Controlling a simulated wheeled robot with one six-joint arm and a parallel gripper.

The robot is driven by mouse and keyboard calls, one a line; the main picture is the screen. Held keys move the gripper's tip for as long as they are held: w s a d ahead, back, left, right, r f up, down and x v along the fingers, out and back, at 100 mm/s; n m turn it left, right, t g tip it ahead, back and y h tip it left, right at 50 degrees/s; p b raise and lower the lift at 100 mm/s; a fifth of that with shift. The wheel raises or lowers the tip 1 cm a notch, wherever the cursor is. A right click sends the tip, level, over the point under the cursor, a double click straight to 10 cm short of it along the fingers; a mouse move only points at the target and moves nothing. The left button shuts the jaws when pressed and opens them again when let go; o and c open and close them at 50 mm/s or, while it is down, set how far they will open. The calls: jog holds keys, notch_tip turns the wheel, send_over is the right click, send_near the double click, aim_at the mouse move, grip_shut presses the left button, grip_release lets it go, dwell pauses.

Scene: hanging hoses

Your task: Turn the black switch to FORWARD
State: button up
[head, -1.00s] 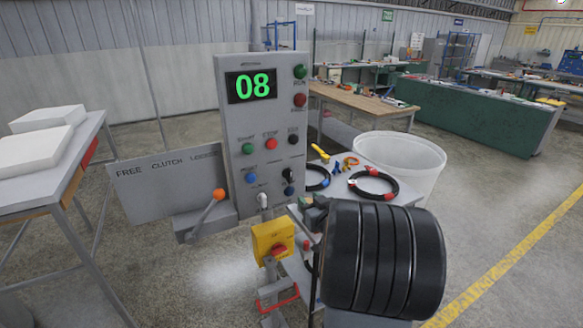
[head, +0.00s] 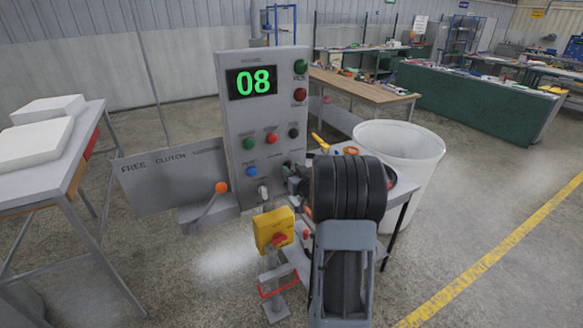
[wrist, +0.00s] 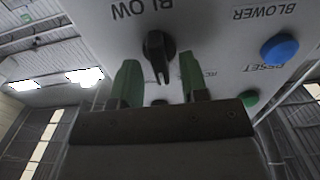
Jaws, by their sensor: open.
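The black switch (wrist: 158,52) is a knob with a narrow pointer on the grey control panel (head: 236,125). In the wrist view, which looks upside down, its pointer aims toward the gripper. My gripper (wrist: 159,78) is open, with one green finger on each side of the switch's lower end. I see no clear contact with the knob. In the head view my gripper (head: 292,178) is at the panel's lower right and largely hides the switch. The wording around the switch is partly cut off, and I cannot read FORWARD.
A blue button (wrist: 279,49) sits beside the switch. An orange-tipped lever (head: 221,188) stands left of the panel, and a yellow box with a red knob (head: 274,230) is below. A white bin (head: 400,150) and small table stand at the right.

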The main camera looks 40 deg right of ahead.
jog(key=shift+w, duration=0.5)
jog(key=shift+c, duration=0.2)
grip_shut()
